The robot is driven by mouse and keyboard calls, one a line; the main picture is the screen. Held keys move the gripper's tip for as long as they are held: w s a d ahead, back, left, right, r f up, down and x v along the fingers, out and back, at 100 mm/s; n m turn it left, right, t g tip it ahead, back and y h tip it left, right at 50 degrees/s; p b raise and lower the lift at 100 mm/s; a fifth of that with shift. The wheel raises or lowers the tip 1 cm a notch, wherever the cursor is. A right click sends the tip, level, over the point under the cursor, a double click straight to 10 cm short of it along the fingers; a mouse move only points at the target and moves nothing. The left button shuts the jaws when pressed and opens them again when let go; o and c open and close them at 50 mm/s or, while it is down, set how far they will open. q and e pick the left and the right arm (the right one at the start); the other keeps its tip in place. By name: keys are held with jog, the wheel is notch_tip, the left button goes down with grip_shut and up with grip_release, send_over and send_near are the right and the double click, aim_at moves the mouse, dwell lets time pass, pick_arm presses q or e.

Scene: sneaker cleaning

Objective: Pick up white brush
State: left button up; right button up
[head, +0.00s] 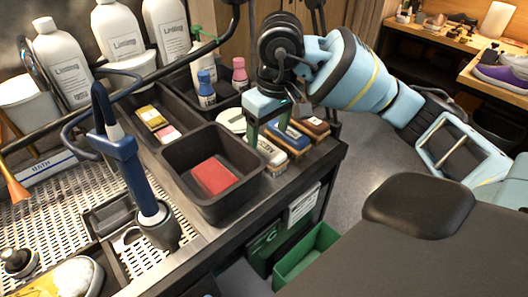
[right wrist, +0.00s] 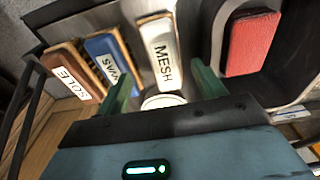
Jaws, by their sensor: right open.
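The white brush (head: 271,152), with a wooden base and the label MESH, lies at the left end of a row of brushes near the counter's right edge. It also shows in the right wrist view (right wrist: 160,50). My right gripper (head: 276,122) is over the brush row, open and empty. In the right wrist view its two green fingers (right wrist: 158,76) stand on either side of the white brush's near end. Whether they touch it I cannot tell. My left gripper is not in view.
A blue brush (head: 289,138) and a brown brush (head: 314,126) lie right beside the white one. A black bin (head: 184,150) with a red block (head: 214,175) stands close on its left. A round whitish container (head: 231,121) sits behind. Bottles crowd the back.

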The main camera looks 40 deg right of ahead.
aim_at(264, 145)
jog(key=f, duration=0.4)
jog(key=shift+w+a+f, duration=0.3)
jog(key=shift+w+f, duration=0.1)
jog(key=shift+c, duration=0.3)
jog(key=c, duration=1.1)
notch_tip(264, 145, up, 10)
jog(key=shift+r+p, duration=0.1)
jog(key=shift+p, duration=0.2)
jog(key=shift+c, duration=0.2)
jog(key=o, duration=0.5)
jog(key=shift+c, duration=1.3)
